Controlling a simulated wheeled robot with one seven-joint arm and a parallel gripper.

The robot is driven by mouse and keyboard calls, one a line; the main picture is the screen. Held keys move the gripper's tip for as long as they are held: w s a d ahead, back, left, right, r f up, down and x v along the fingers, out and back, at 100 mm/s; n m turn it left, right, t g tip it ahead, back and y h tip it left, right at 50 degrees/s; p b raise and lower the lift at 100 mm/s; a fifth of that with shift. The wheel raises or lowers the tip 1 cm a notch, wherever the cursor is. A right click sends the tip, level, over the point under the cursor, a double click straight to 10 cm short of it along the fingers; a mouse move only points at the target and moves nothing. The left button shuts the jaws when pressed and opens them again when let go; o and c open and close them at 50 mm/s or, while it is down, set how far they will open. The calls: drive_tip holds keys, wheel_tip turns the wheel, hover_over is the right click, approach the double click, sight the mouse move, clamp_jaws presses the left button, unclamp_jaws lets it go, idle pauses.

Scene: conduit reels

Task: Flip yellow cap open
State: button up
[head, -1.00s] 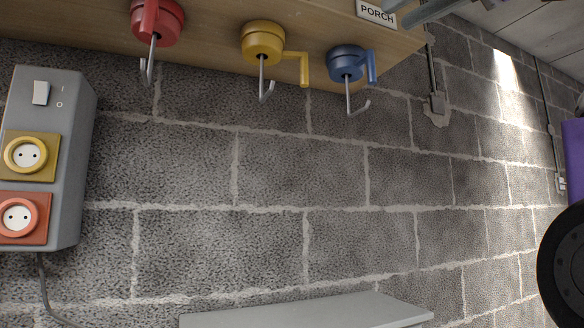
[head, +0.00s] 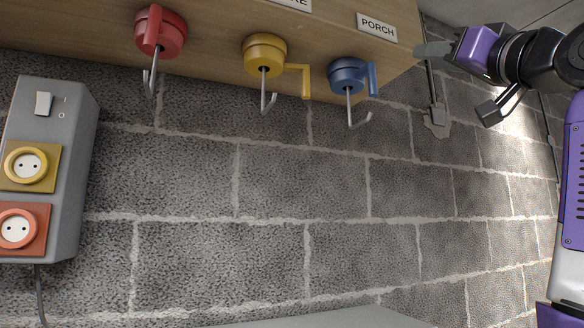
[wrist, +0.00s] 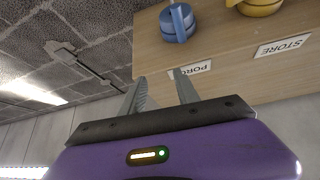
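A yellow socket (head: 28,165) sits on the front of a grey box at the left of the head view. Its white face with two holes shows uncovered, and I cannot make out a separate cap. A yellow round reel (head: 265,55) with a crank handle and a hook hangs on the wooden board; it also shows at the top of the wrist view (wrist: 258,6). My gripper (head: 422,49) is at the upper right, beside the PORCH end of the board and far from the yellow socket. In the wrist view my gripper (wrist: 159,76) is open, with nothing between its fingers.
A red reel (head: 160,32) and a blue reel (head: 348,76) hang beside the yellow one. The grey box (head: 70,180) also has a switch (head: 43,103) and a red socket (head: 18,230). A grey surface (head: 330,318) lies at the bottom. The block wall between is clear.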

drive_tip(key=w+d+f+m+h, duration=0.1)
drive_tip(key=w+f+h, duration=0.1)
drive_tip(key=f, duration=0.6)
drive_tip(key=w+d+f+m+t+h, duration=0.1)
drive_tip(key=w+f+m+h, duration=0.15)
drive_tip(key=f, duration=0.65)
drive_tip(key=w+d+f+m+h, duration=0.1)
drive_tip(key=w+d+f+h, duration=0.15)
drive_tip(key=f, duration=0.55)
drive_tip(key=s+a+f+h, duration=0.1)
drive_tip(key=s+f, duration=0.2)
drive_tip(key=f, duration=1)
drive_tip(key=s+a+f+h, duration=0.1)
drive_tip(key=s+f, duration=0.3)
drive_tip(key=f, duration=1)
drive_tip(key=s+a+f+n+g+b, duration=0.1)
drive_tip(key=s+a+f+n+g, duration=0.2)
drive_tip(key=s+f, duration=1.4)
drive_tip(key=s+a+f+g, duration=0.1)
drive_tip(key=s+f+g, duration=0.1)
drive_tip(key=s+f, duration=0.3)
drive_tip(key=s+a+f+g+y, duration=0.1)
drive_tip(key=s+f, duration=0.4)
drive_tip(key=s, duration=0.7)
drive_tip(key=s+a+f+g+y, duration=0.1)
drive_tip(key=s+f+g, duration=0.3)
drive_tip(key=s, duration=0.4)
drive_tip(key=shift+s+a+f+b, duration=0.3)
drive_tip(key=shift+s+a+f, duration=0.05)
drive_tip(key=shift+a+f, duration=0.45)
